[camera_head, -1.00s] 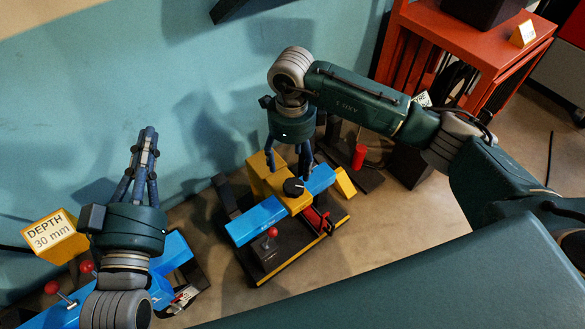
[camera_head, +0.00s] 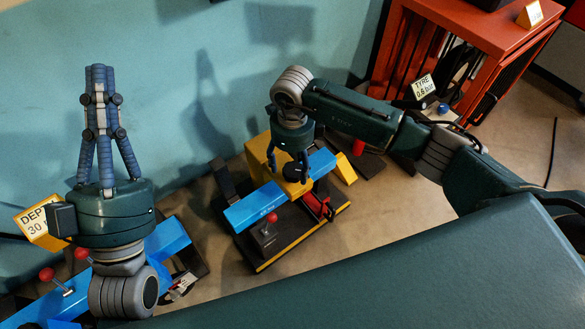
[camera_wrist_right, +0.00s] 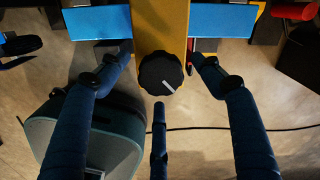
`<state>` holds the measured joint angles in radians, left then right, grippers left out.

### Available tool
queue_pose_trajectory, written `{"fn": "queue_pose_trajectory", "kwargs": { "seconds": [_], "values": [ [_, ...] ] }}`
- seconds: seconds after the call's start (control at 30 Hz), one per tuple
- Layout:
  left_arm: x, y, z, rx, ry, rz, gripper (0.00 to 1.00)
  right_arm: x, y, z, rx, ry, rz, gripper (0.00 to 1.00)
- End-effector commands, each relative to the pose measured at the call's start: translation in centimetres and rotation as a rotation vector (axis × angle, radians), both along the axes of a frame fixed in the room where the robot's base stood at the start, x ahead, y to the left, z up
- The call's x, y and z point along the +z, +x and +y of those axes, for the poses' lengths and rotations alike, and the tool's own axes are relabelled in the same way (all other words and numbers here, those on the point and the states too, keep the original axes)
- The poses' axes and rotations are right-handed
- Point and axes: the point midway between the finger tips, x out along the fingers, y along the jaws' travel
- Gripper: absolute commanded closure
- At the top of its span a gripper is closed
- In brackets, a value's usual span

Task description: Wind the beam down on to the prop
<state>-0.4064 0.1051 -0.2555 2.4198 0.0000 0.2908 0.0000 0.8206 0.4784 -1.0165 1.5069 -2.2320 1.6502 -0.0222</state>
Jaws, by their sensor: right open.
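A blue beam (camera_head: 253,207) runs through a yellow block (camera_head: 257,155) on a dark stand with a yellow edge. On the block is a black ribbed knob (camera_wrist_right: 161,73) with a white line; it also shows in the head view (camera_head: 294,172). My right gripper (camera_head: 290,176) is open over the knob. In the right wrist view, its fingers stand spread to either side of the knob and below it, apart from it. My left gripper (camera_head: 98,72) points up, fingers drawn together and empty, away from the beam. I cannot make out which part is the prop.
A second blue device with red-knobbed levers (camera_head: 62,281) stands at lower left, beside a yellow depth sign (camera_head: 38,222), partly behind my left gripper. A red-knobbed lever (camera_head: 271,221) rises from the stand. A red cabinet (camera_head: 480,30) stands at upper right, near a tyre sign (camera_head: 423,87).

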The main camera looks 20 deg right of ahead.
Motion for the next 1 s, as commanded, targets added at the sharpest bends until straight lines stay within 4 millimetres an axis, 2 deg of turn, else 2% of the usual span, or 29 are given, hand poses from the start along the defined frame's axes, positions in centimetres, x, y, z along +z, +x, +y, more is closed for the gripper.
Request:
{"fn": "queue_pose_trajectory", "kwargs": {
  "seconds": [0.2,0.53,0.57,0.77,0.9,1.0],
  "values": [
    [1.5,-1.6,0.2,-0.006,-0.029,-0.095,1.00,-1.3,-0.1,0.0,0.001,0.001,0.001,0.34],
    [1.8,-1.9,0.3,-0.006,-0.034,-0.112,1.00,-1.5,0.0,0.0,0.001,0.001,0.001,0.34],
    [1.8,-1.9,0.3,-0.006,-0.033,-0.111,1.00,-1.5,0.0,0.0,0.001,0.001,0.001,0.38],
    [1.8,-1.9,0.3,-0.006,-0.033,-0.111,1.00,-1.4,0.0,0.0,0.001,0.001,-0.001,0.78],
    [1.8,-1.9,0.3,-0.007,-0.033,-0.111,1.00,-1.4,0.1,0.0,0.019,0.000,-0.003,0.78],
    [1.8,-2.0,0.3,-0.007,-0.035,-0.118,1.00,-1.3,0.2,0.0,0.103,-0.001,-0.006,0.78]
  ]
}}
